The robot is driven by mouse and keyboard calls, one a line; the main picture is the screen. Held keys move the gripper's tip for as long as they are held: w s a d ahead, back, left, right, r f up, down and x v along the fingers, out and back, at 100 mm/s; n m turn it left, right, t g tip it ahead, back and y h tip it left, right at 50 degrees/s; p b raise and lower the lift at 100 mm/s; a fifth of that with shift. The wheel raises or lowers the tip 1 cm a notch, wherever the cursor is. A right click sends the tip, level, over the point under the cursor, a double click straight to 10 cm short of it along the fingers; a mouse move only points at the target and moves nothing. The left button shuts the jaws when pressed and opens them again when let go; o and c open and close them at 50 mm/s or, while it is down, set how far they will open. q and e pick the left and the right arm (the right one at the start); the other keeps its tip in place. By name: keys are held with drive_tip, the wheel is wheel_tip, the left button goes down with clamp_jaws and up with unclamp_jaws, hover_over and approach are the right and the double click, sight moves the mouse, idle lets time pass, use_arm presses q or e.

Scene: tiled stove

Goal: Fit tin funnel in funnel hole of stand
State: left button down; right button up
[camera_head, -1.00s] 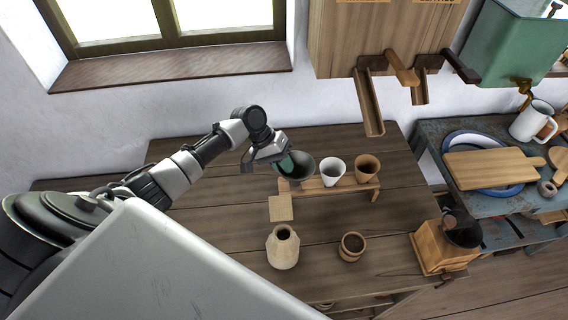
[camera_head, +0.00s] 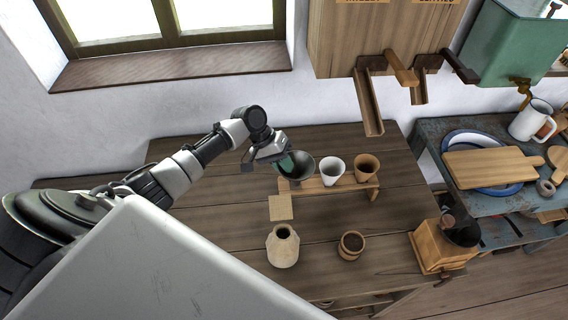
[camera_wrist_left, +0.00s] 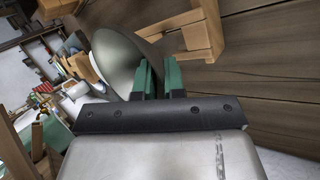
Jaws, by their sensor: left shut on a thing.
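The tin funnel (camera_head: 299,164) is a dark grey cone at the left end of the wooden stand (camera_head: 327,187). My left gripper (camera_head: 284,163) is shut on its near-left side. In the left wrist view the green fingertips (camera_wrist_left: 158,80) press on the funnel's metal wall (camera_wrist_left: 118,62). A part of the stand (camera_wrist_left: 192,38) shows just beyond it. The funnel's lower end and the stand's hole under it are hidden, so I cannot tell whether it is seated. A white cup (camera_head: 332,170) and a wooden cup (camera_head: 366,167) sit in the stand to the right. My right gripper is out of view.
A square wooden piece (camera_head: 280,208), a clay jug (camera_head: 283,246) and a small wooden cup (camera_head: 351,245) stand in front of the stand. A wooden grinder (camera_head: 440,246) is at the table's right edge. Chutes (camera_head: 369,100) hang above the back right. The table's left back is clear.

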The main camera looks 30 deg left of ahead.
sight(283, 182)
use_arm(q)
drive_tip(key=shift+p, duration=0.35)
drive_tip(key=shift+f+b, duration=1.6)
drive_tip(key=shift+f, duration=0.85)
drive_tip(key=shift+s+f, duration=0.1)
drive_tip(key=c, duration=1.1)
unclamp_jaws()
drive_tip(key=shift+s+f, duration=0.1)
drive_tip(key=b+v, duration=0.1)
drive_tip(key=v, duration=0.4)
drive_tip(key=b+v, duration=0.1)
drive_tip(key=v, duration=0.5)
drive_tip(key=shift+w+d, duration=0.2)
drive_tip(key=shift+r, duration=0.2)
